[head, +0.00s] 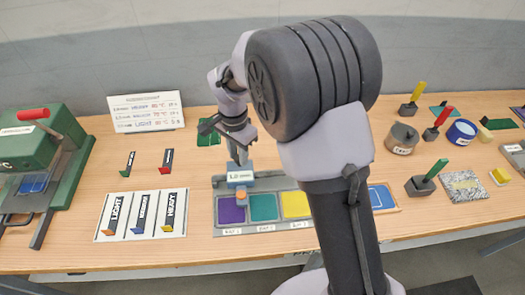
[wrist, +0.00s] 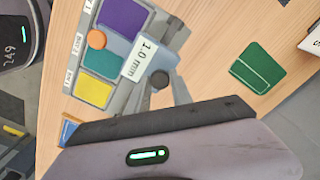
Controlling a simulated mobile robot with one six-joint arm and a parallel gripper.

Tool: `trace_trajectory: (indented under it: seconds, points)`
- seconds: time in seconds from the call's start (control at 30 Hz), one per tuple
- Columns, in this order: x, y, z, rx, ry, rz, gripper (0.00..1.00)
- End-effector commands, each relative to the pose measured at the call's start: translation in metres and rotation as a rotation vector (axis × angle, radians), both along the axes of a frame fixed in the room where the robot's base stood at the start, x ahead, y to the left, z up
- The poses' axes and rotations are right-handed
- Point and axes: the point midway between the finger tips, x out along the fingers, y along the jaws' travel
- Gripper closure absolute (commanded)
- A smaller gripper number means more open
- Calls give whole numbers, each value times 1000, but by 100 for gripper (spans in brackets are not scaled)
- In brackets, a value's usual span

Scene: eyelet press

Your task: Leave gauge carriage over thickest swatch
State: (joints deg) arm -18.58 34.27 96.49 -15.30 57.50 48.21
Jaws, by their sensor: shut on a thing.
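The gauge carriage (head: 240,178), a pale block with a blue edge, sits on the grey rail behind the swatch tray (head: 218,184). Its orange tip (head: 241,195) is near the border between the purple swatch (head: 231,211) and the teal swatch (head: 263,207). A yellow swatch (head: 296,204) lies to the right of teal. In the wrist view the carriage (wrist: 143,58) reads "1.0 mm". My gripper (head: 240,160) is shut on the carriage, seemingly at its dark round knob (wrist: 160,79). Which swatch is thickest cannot be told by eye. My arm hides the tray's right end.
A green press (head: 42,150) with a red handle stands at far left. A card (head: 142,214) marked light to heavy lies left of the tray. A text board (head: 146,111) stands behind. Several stamps, tins and pads, including a blue tin (head: 461,132), crowd the right.

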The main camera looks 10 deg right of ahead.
Motion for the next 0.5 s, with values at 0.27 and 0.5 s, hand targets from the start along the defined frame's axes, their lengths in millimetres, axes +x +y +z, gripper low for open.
trace_trajectory:
  seconds: [0.27, 0.5]
  points:
    - [0, 34, 0, 0, 0, 2, 100]
    - [0, 40, 0, 1, -1, 0, 100]
